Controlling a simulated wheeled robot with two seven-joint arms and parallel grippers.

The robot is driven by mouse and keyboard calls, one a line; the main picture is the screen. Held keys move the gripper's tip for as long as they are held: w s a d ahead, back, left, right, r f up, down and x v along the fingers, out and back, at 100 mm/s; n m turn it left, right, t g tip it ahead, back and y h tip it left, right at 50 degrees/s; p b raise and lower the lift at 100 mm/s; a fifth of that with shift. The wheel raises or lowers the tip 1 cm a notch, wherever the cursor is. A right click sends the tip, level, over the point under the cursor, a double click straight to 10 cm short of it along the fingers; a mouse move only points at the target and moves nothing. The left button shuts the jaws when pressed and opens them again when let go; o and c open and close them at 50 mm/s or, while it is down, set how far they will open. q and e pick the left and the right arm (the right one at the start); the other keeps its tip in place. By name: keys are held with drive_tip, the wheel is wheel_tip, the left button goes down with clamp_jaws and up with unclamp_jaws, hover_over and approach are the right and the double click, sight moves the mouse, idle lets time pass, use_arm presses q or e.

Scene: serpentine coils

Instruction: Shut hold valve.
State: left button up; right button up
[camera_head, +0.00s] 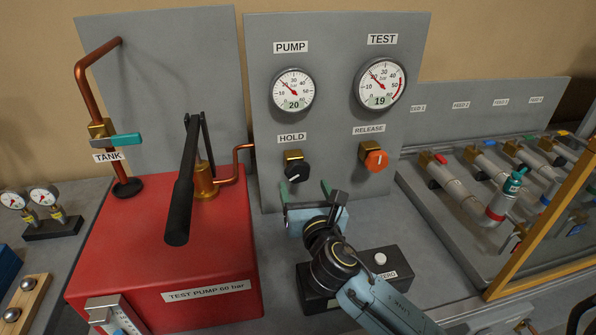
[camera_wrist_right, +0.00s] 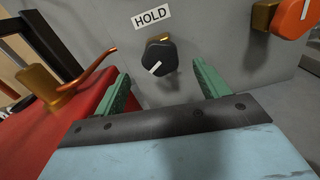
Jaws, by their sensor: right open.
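The hold valve has a black round knob (camera_head: 297,172) with a white pointer line on a brass body, under the HOLD label on the grey panel. In the right wrist view the knob (camera_wrist_right: 157,58) is ahead of the fingers, its white line slanting up to the right. My right gripper (camera_head: 305,190) is open just below and in front of the knob. In the wrist view its green fingers (camera_wrist_right: 162,85) stand apart with nothing between them; the knob is beyond the tips and not visibly touched. My left gripper is not in view.
The orange release knob (camera_head: 376,160) is right of the hold knob. The PUMP gauge (camera_head: 293,90) reads 20 and the TEST gauge (camera_head: 380,85) 19. The red test pump (camera_head: 170,255), with its black handle (camera_head: 181,190), stands left. A dark box (camera_head: 395,262) lies beneath my right arm.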

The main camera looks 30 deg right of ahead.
sight(299, 174)
drive_tip(key=x, duration=0.6)
drive_tip(key=shift+w+d, duration=0.1)
drive_tip(key=shift+w, duration=0.25)
drive_tip(key=c, duration=1)
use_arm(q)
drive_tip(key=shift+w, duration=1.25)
